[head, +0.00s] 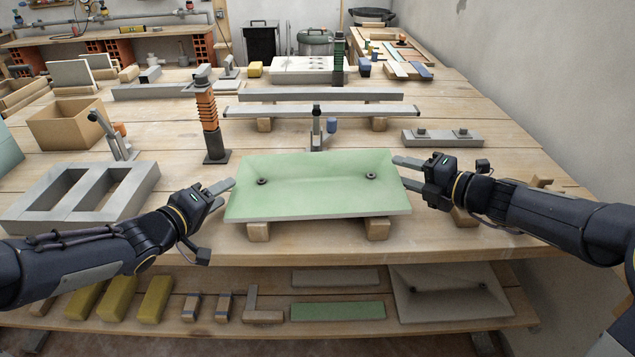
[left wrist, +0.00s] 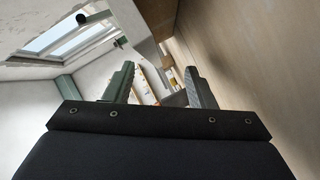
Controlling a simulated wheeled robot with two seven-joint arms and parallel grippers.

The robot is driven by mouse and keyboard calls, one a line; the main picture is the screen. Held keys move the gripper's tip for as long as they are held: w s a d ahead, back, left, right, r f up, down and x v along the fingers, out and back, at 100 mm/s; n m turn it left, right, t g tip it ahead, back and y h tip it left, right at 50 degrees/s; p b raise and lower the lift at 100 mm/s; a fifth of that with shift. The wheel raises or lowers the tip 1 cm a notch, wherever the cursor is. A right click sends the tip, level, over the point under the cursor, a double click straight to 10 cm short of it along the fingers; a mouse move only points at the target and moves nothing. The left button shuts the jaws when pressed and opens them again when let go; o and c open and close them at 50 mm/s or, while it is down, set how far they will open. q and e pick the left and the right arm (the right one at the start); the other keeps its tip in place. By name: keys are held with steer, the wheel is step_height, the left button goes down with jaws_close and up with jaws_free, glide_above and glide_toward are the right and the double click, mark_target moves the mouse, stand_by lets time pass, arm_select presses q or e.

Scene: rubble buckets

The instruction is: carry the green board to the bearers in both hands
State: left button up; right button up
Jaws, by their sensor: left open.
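The green board (head: 312,190) lies flat near the table's front edge, on small wooden blocks (head: 377,229). It has two dark round fittings on top. Two long grey bars, which look like the bearers (head: 280,110), lie behind it on wooden blocks. My left gripper (head: 222,192) is at the board's left edge; its fingers are apart in the left wrist view (left wrist: 163,85), with no board seen between them. My right gripper (head: 407,173) is at the board's right edge with its fingers apart. Whether either touches the board is unclear.
An orange-and-black post (head: 208,125) stands behind the board's left side. A small grey post (head: 316,130) stands between board and bars. A grey two-opening frame (head: 80,192) lies at left. A flat grey bar (head: 442,138) lies at right. A lower shelf holds several blocks.

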arm_select(q)
steer(key=shift+s+a, duration=0.15)
steer(key=shift+s, duration=0.2)
arm_select(e)
steer(key=shift+r, duration=0.25)
arm_select(q)
steer(key=shift+r+p, duration=1.05)
steer(key=shift+p, duration=0.1)
arm_select(e)
steer(key=shift+s+d+f, duration=0.15)
steer(key=shift+s+d, duration=1.1)
steer(key=shift+d, duration=0.15)
steer(key=shift+s+d+f, duration=0.1)
steer(key=shift+s+d, duration=1.15)
steer(key=shift+d, duration=0.1)
